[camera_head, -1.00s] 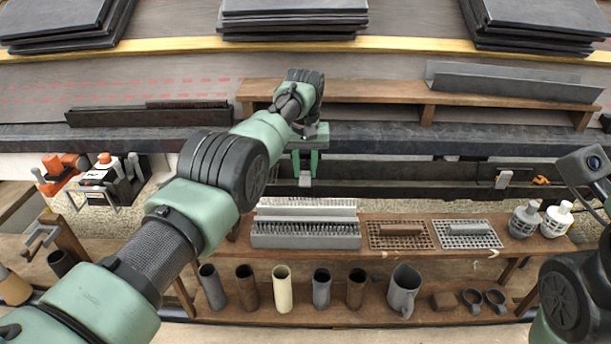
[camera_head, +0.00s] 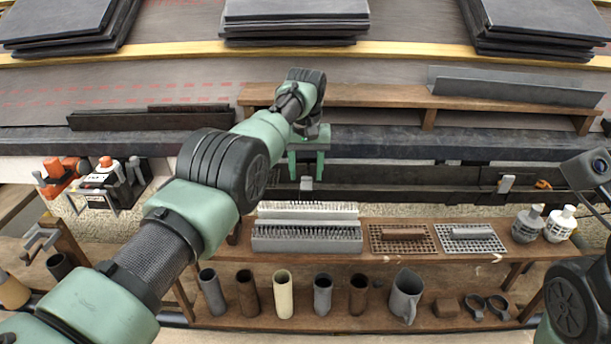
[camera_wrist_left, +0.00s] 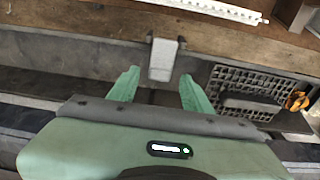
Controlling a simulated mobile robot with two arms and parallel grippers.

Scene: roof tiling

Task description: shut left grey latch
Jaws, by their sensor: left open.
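The left grey latch (camera_head: 306,184) is a small pale grey tab on the dark gutter, just below my left gripper (camera_head: 306,167) in the head view. In the left wrist view the latch (camera_wrist_left: 162,60) shows at the edge of a wooden board, just beyond and between the tips of my open left gripper (camera_wrist_left: 160,82). The fingers are empty, one to each side of its line; I cannot tell whether they touch it. A second grey latch (camera_head: 506,183) is farther right on the gutter. My right arm shows at the right edge; its fingers are out of view.
A wooden shelf (camera_head: 385,225) below the gutter carries a grey brush strip (camera_head: 306,238), grates (camera_head: 470,237) and two vent caps. Several tubes and a jug (camera_head: 404,295) stand lower. A dark grate (camera_wrist_left: 245,95) lies right of the left gripper. A plank (camera_head: 375,98) is above the gutter.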

